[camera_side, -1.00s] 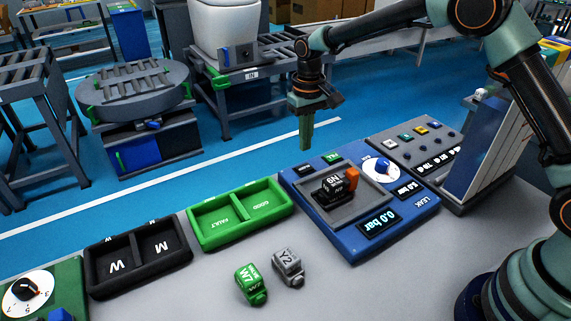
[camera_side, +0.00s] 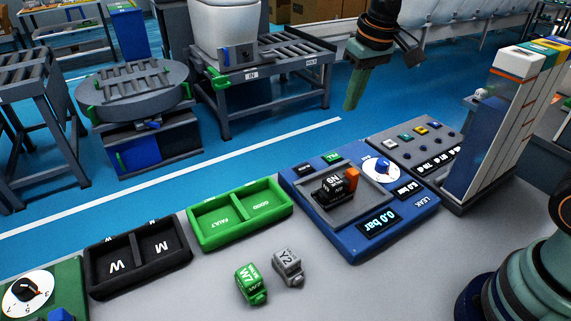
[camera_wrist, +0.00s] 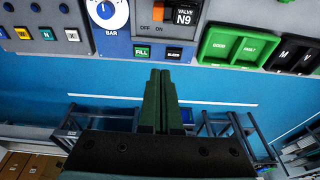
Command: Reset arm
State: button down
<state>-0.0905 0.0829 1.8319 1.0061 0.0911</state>
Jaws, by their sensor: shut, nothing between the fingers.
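My gripper (camera_side: 352,88) is shut and empty, raised above the blue floor behind the bench in the side view. In the wrist view its green fingers (camera_wrist: 160,80) lie together, with nothing between them. The black N9 valve (camera_side: 334,188) sits on the blue leak tester (camera_side: 412,214), whose display reads 0.0 bar; the valve also shows at the top of the wrist view (camera_wrist: 184,14). The gripper is well above and apart from the tester.
A green FAULT/GOOD tray (camera_side: 197,240) and a black W/M tray (camera_side: 92,290) stand to the left. A green W7 valve (camera_side: 250,284) and a grey Y2 valve (camera_side: 288,266) lie on the bench. Tall upright panels (camera_side: 490,135) stand at right.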

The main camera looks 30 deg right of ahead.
jog(key=s+d+r+t, duration=0.2)
jog(key=s+d+t, duration=0.1)
jog(key=s, duration=1)
jog(key=shift+s+d, duration=0.4)
dwell(0.6)
